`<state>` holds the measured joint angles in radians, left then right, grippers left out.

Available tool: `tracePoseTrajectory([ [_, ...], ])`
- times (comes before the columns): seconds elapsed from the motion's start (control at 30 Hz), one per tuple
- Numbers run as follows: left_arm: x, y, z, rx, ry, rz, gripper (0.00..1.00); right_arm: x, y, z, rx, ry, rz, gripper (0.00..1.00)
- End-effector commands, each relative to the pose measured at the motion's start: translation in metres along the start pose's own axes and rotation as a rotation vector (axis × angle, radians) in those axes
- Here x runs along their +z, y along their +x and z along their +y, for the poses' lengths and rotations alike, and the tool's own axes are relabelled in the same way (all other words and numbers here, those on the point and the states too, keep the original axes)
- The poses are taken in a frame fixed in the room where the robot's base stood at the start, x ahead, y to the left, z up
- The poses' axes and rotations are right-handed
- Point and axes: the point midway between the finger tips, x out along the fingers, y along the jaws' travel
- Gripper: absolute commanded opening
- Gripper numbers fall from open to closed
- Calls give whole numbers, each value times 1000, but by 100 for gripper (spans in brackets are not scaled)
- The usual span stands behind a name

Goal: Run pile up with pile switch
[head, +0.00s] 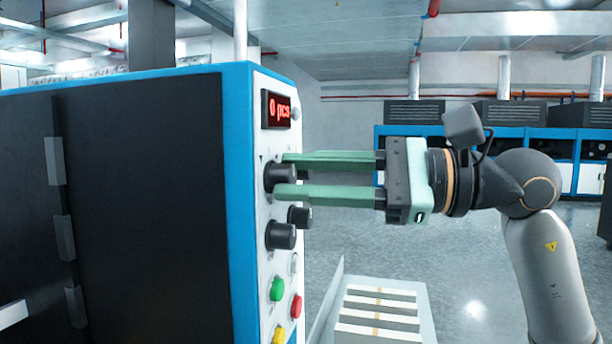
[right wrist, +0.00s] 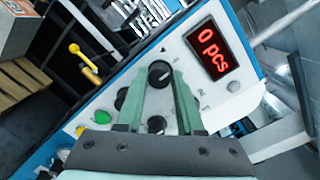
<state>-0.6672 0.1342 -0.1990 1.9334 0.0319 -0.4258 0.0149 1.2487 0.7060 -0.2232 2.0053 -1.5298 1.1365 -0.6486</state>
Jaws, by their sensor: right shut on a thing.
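The control panel (head: 270,213) is on the narrow white face of a blue-edged machine. A red display (head: 277,110) at its top reads "0 pcs"; it also shows in the right wrist view (right wrist: 212,48). Below it is a black rotary knob (head: 277,178). My right gripper (head: 281,174) reaches in from the right with its green fingers shut on this knob, one above and one below. The knob shows between the fingertips in the right wrist view (right wrist: 160,74). I cannot read which switch it is. My left gripper is not in view.
Black knobs (head: 280,235) and green (head: 277,289), red (head: 296,306) and yellow (head: 279,335) buttons sit lower on the panel. A tray with pale strips (head: 380,283) stands low at right. Open floor and blue machines (head: 490,140) lie beyond.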

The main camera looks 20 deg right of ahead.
Motion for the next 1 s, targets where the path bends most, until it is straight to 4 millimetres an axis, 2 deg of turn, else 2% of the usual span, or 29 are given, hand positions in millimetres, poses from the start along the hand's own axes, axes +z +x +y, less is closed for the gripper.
tracePoseTrajectory([
  [0.03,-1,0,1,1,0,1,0,0,0,0,0,0,1,10],
  [0.13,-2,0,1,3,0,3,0,0,0,0,0,0,1,0],
  [0.57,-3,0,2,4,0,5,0,0,0,0,-2,29,-1,0],
  [0.77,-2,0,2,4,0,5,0,-1,0,0,-7,125,-4,0],
  [1.0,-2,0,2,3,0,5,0,-2,0,0,-19,318,-14,0],
])
